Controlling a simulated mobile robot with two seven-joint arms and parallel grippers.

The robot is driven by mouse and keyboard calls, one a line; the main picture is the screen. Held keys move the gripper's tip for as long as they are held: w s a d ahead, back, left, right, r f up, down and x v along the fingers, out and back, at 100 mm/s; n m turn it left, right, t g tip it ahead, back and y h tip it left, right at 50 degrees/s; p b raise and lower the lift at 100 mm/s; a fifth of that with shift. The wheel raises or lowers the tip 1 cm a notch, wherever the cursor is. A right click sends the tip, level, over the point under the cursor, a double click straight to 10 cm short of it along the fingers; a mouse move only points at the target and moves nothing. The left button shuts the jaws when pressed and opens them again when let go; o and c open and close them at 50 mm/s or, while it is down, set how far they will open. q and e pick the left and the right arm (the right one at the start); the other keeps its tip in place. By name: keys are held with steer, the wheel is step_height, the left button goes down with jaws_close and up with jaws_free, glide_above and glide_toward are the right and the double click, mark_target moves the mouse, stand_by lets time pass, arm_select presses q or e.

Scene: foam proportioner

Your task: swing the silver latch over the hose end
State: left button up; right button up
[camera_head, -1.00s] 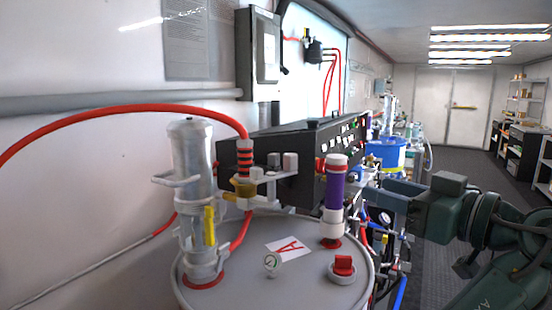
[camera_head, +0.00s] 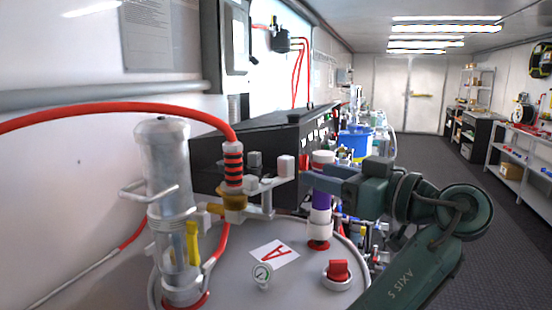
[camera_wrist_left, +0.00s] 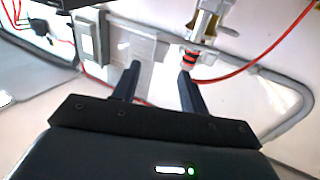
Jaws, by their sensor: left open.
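The red hose's end (camera_head: 233,165), banded in red and black, stands upright in a brass fitting (camera_head: 233,198) beside the clear cylinder pump. The silver latch (camera_head: 268,184) is a pale bracket with small blocks, reaching right from the fitting. In the left wrist view, the two fingers (camera_wrist_left: 158,80) are apart and the banded hose end (camera_wrist_left: 190,60) shows near the right fingertip. My right gripper is not in view.
The grey drum lid (camera_head: 228,265) carries the clear pump (camera_head: 165,180), a gauge (camera_head: 262,275), a red knob (camera_head: 338,272) and the purple cylinder (camera_head: 320,200). A black control box (camera_head: 215,160) stands behind. The aisle at right is open floor.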

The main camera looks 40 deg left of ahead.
mark_target(291, 166)
arm_select(q)
steer(key=w+a+p, duration=0.1)
steer(key=a+p, duration=0.2)
steer(key=a, duration=0.7)
steer(key=shift+w+a, duration=0.3)
steer(key=shift+a, duration=0.1)
steer(key=shift+c, duration=0.4)
jaws_close()
